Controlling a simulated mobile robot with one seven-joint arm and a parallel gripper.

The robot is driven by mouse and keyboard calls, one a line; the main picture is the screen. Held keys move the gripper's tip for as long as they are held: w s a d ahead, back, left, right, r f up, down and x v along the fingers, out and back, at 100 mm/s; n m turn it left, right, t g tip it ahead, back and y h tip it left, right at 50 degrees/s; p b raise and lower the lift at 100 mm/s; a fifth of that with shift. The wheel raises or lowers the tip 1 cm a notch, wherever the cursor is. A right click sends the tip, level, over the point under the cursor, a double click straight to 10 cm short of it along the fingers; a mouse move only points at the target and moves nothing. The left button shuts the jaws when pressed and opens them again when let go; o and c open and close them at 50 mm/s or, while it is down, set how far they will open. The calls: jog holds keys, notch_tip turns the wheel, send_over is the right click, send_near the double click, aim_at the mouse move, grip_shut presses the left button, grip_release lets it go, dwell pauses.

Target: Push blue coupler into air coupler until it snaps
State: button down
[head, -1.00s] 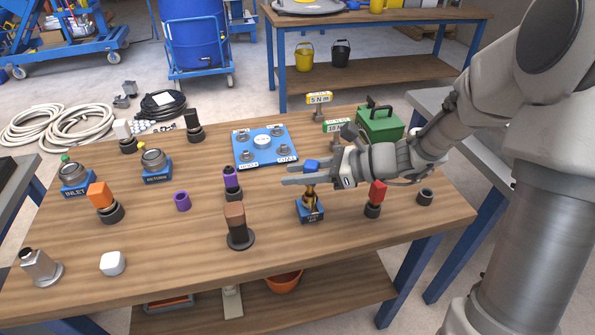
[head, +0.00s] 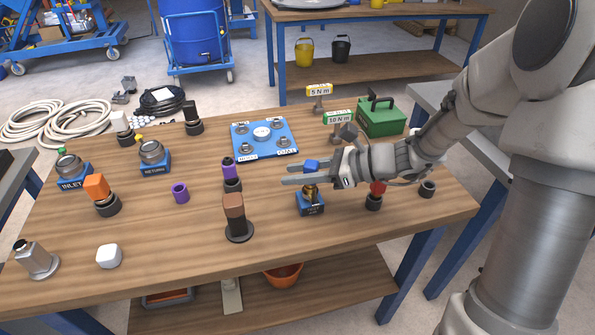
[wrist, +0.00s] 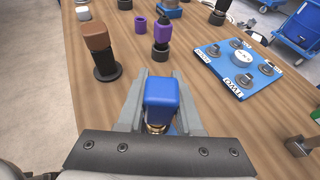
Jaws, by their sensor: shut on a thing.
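The blue coupler (head: 311,164) is a small blue cap-shaped piece held between the fingers of my gripper (head: 288,173). In the wrist view the blue coupler (wrist: 161,95) sits upright between both fingers, with brass metal (wrist: 157,128) just below it. The air coupler (head: 310,205) is a brass fitting on a blue labelled block, directly under my gripper in the head view. The fingers hide the joint between the two, so I cannot tell whether they touch or are seated. My gripper is shut on the blue coupler.
A brown-topped black post (head: 236,218) stands left of the block, and a purple-and-black stack (head: 231,178) behind it. A blue plate with several knobs (head: 265,137) lies farther back. A red-topped part (head: 375,194) stands close on the right, under my arm. The table front is mostly clear.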

jog(key=shift+c, duration=2.4)
grip_release()
jog(key=shift+f, duration=0.1)
jog(key=shift+d, duration=0.1)
jog(key=p+v, duration=0.4)
jog(key=v, duration=1.3)
jog(key=shift+d, duration=0.15)
jog(key=shift+s, duration=0.1)
